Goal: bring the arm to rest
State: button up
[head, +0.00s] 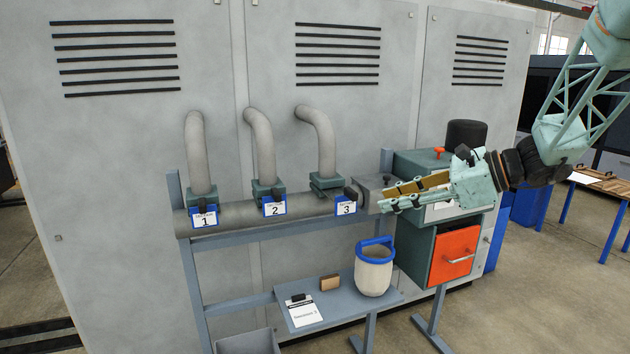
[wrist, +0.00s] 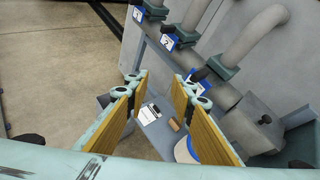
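My gripper (head: 384,198) is at the right end of the horizontal pipe in the head view, pointing left, in front of the green machine. In the wrist view my gripper (wrist: 158,82) has its two yellow-padded fingers apart, with nothing between them. Through the gap the lower shelf shows well below. My arm reaches in from the upper right of the head view.
The grey pipe (head: 245,217) carries valves labelled 1, 2 and 3. A white bucket with a blue rim (head: 373,275), a brown block (head: 330,283) and a clipboard (head: 304,311) are on the shelf (head: 350,311). The green machine has an orange drawer (head: 453,256). Open floor lies front right.

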jog(key=s+a+r+n+g+h, duration=0.15)
jog(key=s+a+n, duration=0.3)
jog(key=s, duration=0.85)
jog(key=s+a+n+g+h, duration=0.3)
jog(key=s+n, duration=0.3)
jog(key=s, duration=0.7)
jog(key=s+d+f+n+t+h, duration=0.1)
jog(key=s+d+n+h, duration=0.2)
jog(key=s, duration=0.8)
jog(key=s+d+f+n+t+h+b, duration=0.1)
jog(key=s+d+n+h, duration=0.2)
jog(key=s+d+n, duration=0.3)
jog(key=s+n, duration=0.1)
jog(key=s, duration=0.4)
jog(key=shift+s+f+n, duration=0.15)
jog(key=shift+f+n, duration=0.2)
jog(key=shift+h, duration=0.25)
dwell(1.8)
